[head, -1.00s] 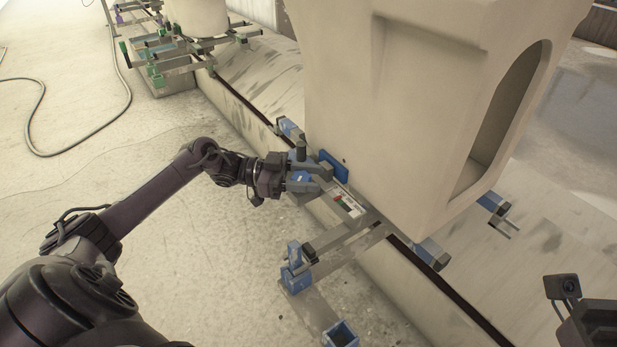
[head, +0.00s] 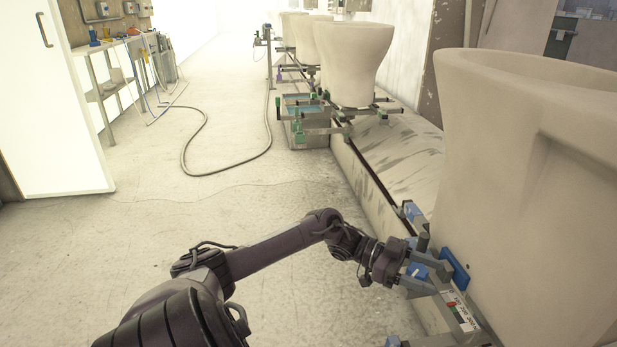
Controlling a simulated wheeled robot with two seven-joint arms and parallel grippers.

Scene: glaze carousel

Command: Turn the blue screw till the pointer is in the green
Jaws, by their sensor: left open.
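My left gripper (head: 425,272) is open at the lower right, beside the carousel fixture under the large pale ware. Its fingers reach around or beside a blue part (head: 416,270); I cannot tell whether they touch it, or whether it is the blue screw. A dark upright knob (head: 423,242) stands just behind the fingers. A blue pad (head: 455,268) is set against the ware just beyond. A small gauge plate (head: 462,313) with red, green and white marks lies below and right of the gripper. Its pointer is too small to read. My right gripper is not in view.
The large ware (head: 530,180) fills the right side. Another blue clamp (head: 411,211) sits behind the gripper. More pale wares (head: 355,60) on green-clamped fixtures (head: 300,115) stand farther back. A hose (head: 215,172) lies on the otherwise clear floor (head: 150,250); a shelf (head: 105,88) stands back left.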

